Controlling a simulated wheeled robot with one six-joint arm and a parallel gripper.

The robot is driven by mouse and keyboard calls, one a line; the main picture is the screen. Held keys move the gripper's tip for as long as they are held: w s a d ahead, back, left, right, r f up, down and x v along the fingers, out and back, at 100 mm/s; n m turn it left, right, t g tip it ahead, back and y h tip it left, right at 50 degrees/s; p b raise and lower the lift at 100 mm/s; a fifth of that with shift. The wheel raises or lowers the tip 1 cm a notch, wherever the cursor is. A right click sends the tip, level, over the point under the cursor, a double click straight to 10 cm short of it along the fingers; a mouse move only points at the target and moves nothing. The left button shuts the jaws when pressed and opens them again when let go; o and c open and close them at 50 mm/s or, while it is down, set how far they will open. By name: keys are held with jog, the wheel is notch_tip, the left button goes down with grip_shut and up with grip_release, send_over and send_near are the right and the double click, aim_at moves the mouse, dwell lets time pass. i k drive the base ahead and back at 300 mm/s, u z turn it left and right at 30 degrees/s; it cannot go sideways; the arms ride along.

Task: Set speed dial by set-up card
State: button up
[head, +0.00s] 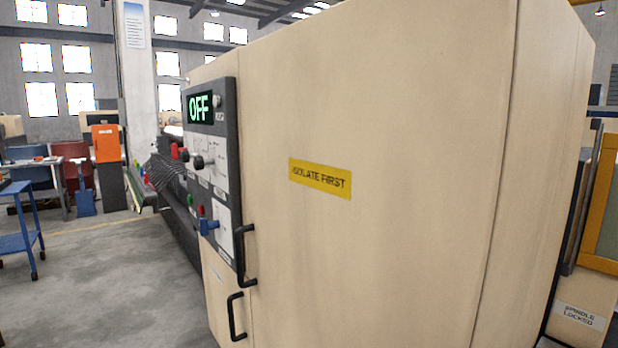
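A dark control panel (227,180) stands on the left face of a large beige machine cabinet (400,130), seen at a steep angle. Its display (200,107) reads "OFF" in green. Below it are black knobs (198,162), and one of them may be the speed dial; their pointers and markings are too small to read. Red, green and blue controls (207,226) sit lower on the panel. I cannot make out a set-up card with readable text. My gripper is not in view.
Black handles (238,316) stick out below the panel. A yellow sign (320,178) reads "ISOLATE FIRST". A label (580,316) at right reads "SPINDLE LOCKED". Open grey floor (110,290) lies at left, with a blue trolley (20,240) at the far left edge.

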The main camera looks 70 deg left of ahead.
aim_at(187, 156)
jog(key=u, duration=2.85)
jog(key=k, duration=0.4)
jog(key=u, duration=0.9)
jog(key=i, duration=1.6)
jog(key=z, duration=0.5)
